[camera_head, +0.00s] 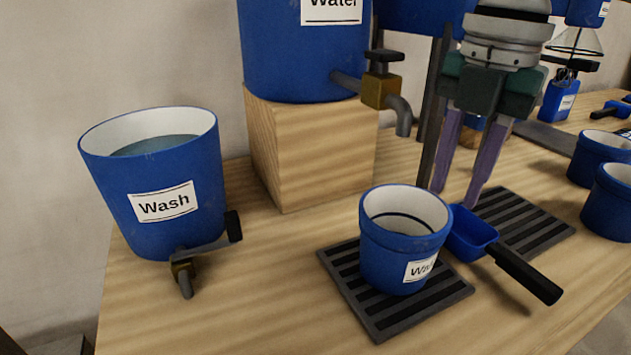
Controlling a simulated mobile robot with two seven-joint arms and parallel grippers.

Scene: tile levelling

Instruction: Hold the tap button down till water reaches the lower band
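The large blue Water container (300,60) stands on a wooden block, with a brass tap (380,92) on its right side. The tap has a black button (384,55) on top and a grey spout (402,118); no stream shows below the spout. A blue bucket (385,255) with a partly hidden label stands upright on a slatted mat, below the spout in the picture. A dark band line (400,218) shows inside its pale wall; I cannot tell any water level. My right gripper (454,197) points down, open and empty, right of the tap, with purple fingers apart. My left gripper is out of view.
A blue Wash bucket (150,225) with its own tap stands at left, holding liquid. A blue scoop (470,235) with a black handle lies right of the bucket. Slatted mats (380,325) lie on the wooden table. Blue pots (610,200) stand at right.

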